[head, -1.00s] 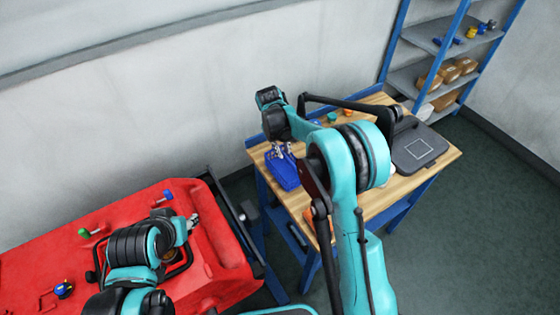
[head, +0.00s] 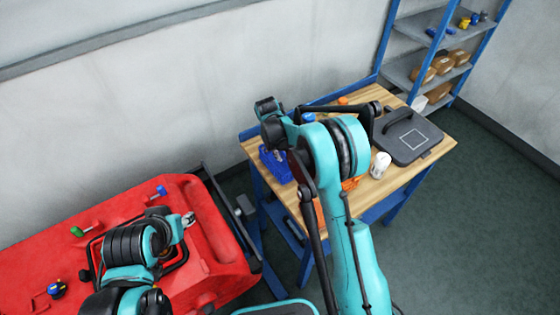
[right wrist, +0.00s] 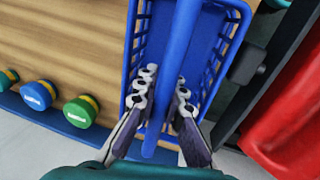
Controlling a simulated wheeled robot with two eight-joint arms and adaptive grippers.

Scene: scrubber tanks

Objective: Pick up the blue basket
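The blue basket (head: 271,167) stands at the left end of the wooden table, partly hidden by my right arm in the head view. In the right wrist view the basket (right wrist: 222,38) has mesh walls and a long bar handle (right wrist: 178,45) across its middle. My right gripper (right wrist: 166,92) is over the basket with its fingers on either side of the handle, very close to it. Whether they press on it I cannot tell. My left gripper (head: 188,219) is above the red machine, away from the basket; its fingers are too small to read.
The wooden table (head: 425,160) also holds a dark grey case (head: 412,140), a white bottle (head: 380,165) and orange items. Colored caps (right wrist: 81,111) lie beside the basket. The red machine (head: 225,240) stands left of the table. A blue shelf (head: 420,65) stands behind.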

